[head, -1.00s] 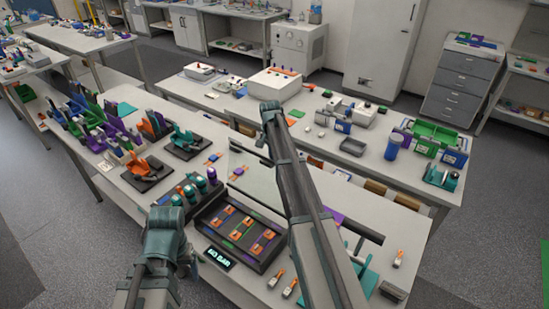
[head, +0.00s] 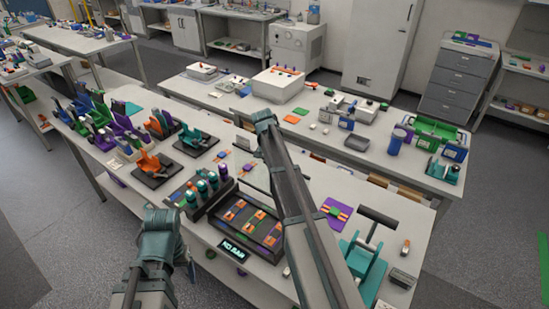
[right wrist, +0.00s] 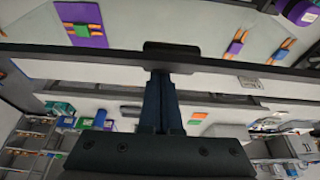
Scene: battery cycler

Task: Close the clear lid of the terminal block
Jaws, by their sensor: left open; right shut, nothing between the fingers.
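The terminal block (head: 268,240) is a dark tray with orange, purple and green parts, on the near bench beside a small display reading "NO BAR" (head: 233,249). Its clear lid (head: 257,177) appears raised behind the block, partly hidden by my right arm. In the right wrist view, a dark bar with a small tab, seemingly the lid's edge (right wrist: 80,53), crosses the picture. My shut, empty right gripper (right wrist: 163,78) points at that tab; I cannot tell whether it touches. The head view hides its fingers. My left gripper (head: 191,268) is open and empty, low at the bench's front edge.
Dark cylinder holders (head: 205,190) stand left of the block. Orange (head: 152,163) and teal (head: 192,141) fixtures lie farther left. A purple plate (head: 336,212) and a teal fixture (head: 362,262) with a dark handle are to the right. A second bench stands behind.

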